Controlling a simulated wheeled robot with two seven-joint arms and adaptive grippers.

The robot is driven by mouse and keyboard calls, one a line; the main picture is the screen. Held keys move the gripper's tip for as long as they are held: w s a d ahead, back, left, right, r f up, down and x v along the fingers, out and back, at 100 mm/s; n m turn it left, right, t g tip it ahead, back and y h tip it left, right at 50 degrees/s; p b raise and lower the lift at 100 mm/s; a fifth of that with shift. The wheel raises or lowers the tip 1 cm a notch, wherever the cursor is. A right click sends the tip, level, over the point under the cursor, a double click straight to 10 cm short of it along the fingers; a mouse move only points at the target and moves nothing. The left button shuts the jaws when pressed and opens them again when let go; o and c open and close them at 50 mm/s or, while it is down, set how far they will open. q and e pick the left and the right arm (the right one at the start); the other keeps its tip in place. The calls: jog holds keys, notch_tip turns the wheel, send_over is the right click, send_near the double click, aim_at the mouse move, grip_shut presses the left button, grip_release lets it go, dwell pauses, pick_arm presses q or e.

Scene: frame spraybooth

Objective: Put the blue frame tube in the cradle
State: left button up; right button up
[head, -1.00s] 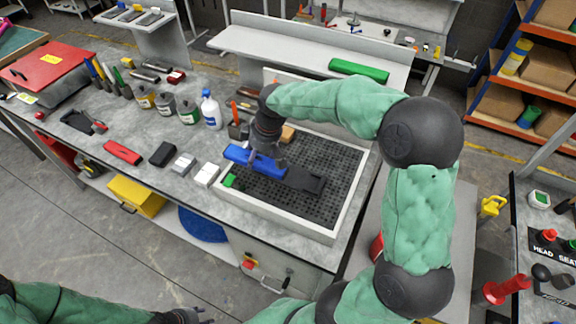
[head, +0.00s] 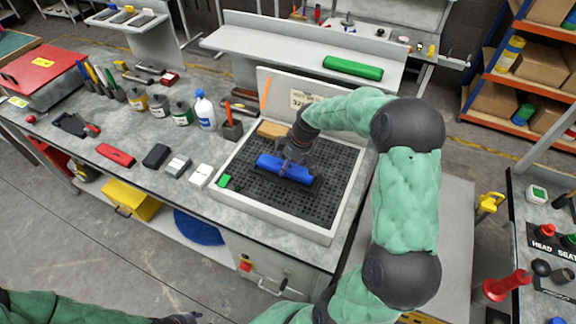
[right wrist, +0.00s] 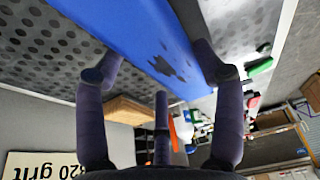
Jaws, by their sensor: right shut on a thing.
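The blue frame tube (head: 272,164) is in my right gripper (head: 293,158), over the black perforated bed of the booth tray. In the right wrist view the blue tube (right wrist: 150,35) runs between the fingers of my right gripper (right wrist: 160,68), with a dark ragged mark on its side. The dark cradle (head: 317,181) is mostly hidden under the tube; only a little dark edge shows at its right end. I cannot tell whether the tube touches it. My left gripper (head: 182,319) is just inside the bottom edge, too cut off to judge.
The white tray rim (head: 268,216) surrounds the bed. A tan block (head: 272,129), an orange-handled tool in a dark holder (head: 231,128) and a small green piece (head: 224,181) are close by. Bottles and hand tools stand on the bench to the left.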

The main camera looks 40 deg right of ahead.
jog(key=shift+x, duration=0.85)
jog(key=shift+s+d, duration=0.1)
jog(key=shift+s, duration=0.05)
jog(key=o, duration=0.9)
jog(key=shift+f, duration=0.2)
jog(key=shift+c, duration=0.2)
jog(key=o, duration=0.4)
jog(key=shift+o, duration=0.2)
jog(key=shift+r, duration=0.2)
jog(key=shift+r, duration=0.3)
jog(key=p+v, duration=0.1)
jog(key=v, duration=1)
jog(key=shift+s+r, duration=0.2)
